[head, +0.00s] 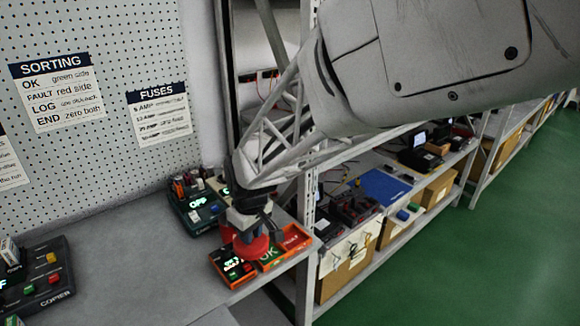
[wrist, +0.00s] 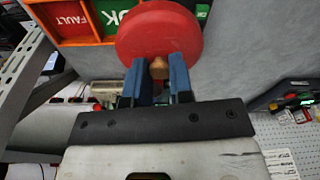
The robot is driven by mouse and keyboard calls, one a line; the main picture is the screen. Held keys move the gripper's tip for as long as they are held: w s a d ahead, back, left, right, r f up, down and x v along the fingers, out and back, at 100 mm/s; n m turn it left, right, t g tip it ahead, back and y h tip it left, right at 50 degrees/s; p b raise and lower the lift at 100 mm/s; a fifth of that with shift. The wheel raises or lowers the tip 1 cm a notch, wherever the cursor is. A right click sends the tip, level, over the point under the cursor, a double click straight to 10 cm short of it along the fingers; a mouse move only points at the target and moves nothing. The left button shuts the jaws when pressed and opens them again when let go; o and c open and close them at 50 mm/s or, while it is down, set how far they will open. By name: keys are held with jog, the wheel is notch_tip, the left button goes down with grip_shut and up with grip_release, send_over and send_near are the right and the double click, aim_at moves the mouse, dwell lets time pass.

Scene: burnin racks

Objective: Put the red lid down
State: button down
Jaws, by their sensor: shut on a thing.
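The red lid (wrist: 160,33) is a round disc with a small tan knob (wrist: 159,68). My gripper (wrist: 159,80) has its blue fingers shut on the knob, one finger on each side. The lid hides part of the tray. In the wrist view it overlaps the edge of the green OK panel and grey table. I cannot tell whether it touches anything below.
A device with a lit OFF display (head: 203,215) stands behind the tray. A copier box (head: 38,276) is at the left. The grey table (head: 140,255) between them is clear. Shelving (head: 395,225) with boxes is close on the right.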

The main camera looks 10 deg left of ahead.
jog(key=w+d+f, duration=0.6)
jog(key=shift+w+d+f, duration=0.2)
jog(key=shift+d+f, duration=0.05)
jog(key=shift+f, duration=0.1)
jog(key=shift+w, duration=0.1)
jog(key=w+a, duration=0.2)
jog(key=w, duration=0.2)
jog(key=w+a+f, duration=0.1)
jog(key=w+a, duration=0.1)
jog(key=w, duration=0.3)
jog(key=w+a, duration=0.2)
jog(key=w, duration=0.3)
jog(key=shift+w+a+f, duration=0.15)
jog(key=shift+a+f, duration=0.1)
jog(key=shift+a, duration=0.15)
jog(key=shift+f, duration=1.75)
jog(key=shift+f, duration=0.15)
jog(key=c, duration=1)
grip_release()
